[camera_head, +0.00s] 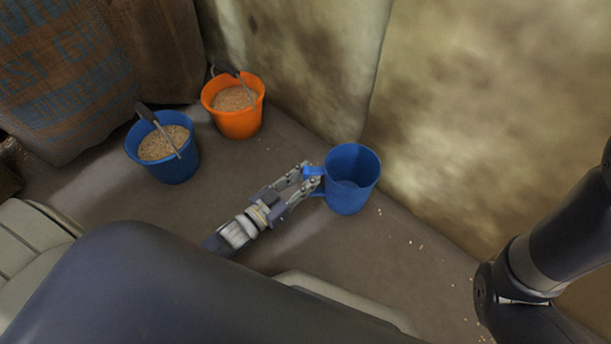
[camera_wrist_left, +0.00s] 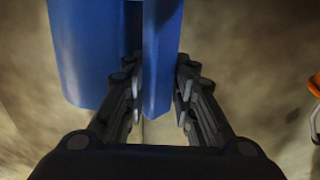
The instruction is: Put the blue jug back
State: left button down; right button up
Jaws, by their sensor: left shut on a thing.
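The blue jug (camera_head: 351,181) is upright at the middle right of the head view, close to the wall, and looks empty. Its handle points left. My left gripper (camera_head: 312,178) is shut on the jug's handle. In the left wrist view the jug (camera_wrist_left: 85,50) fills the upper left, and its handle (camera_wrist_left: 160,60) stands between the fingers of my left gripper (camera_wrist_left: 160,105). I cannot tell whether the jug's base touches the floor. My right gripper is not in view; only part of my right arm shows at the right edge.
Burlap sacks (camera_head: 65,75) lean at upper left. A stained wall (camera_head: 480,110) runs behind. Grain is scattered on the floor at right.

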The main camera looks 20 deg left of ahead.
pick_arm(q)
jog(key=shift+f, duration=0.1)
jog(key=c, duration=1.2)
grip_release()
jog(key=shift+c, duration=0.2)
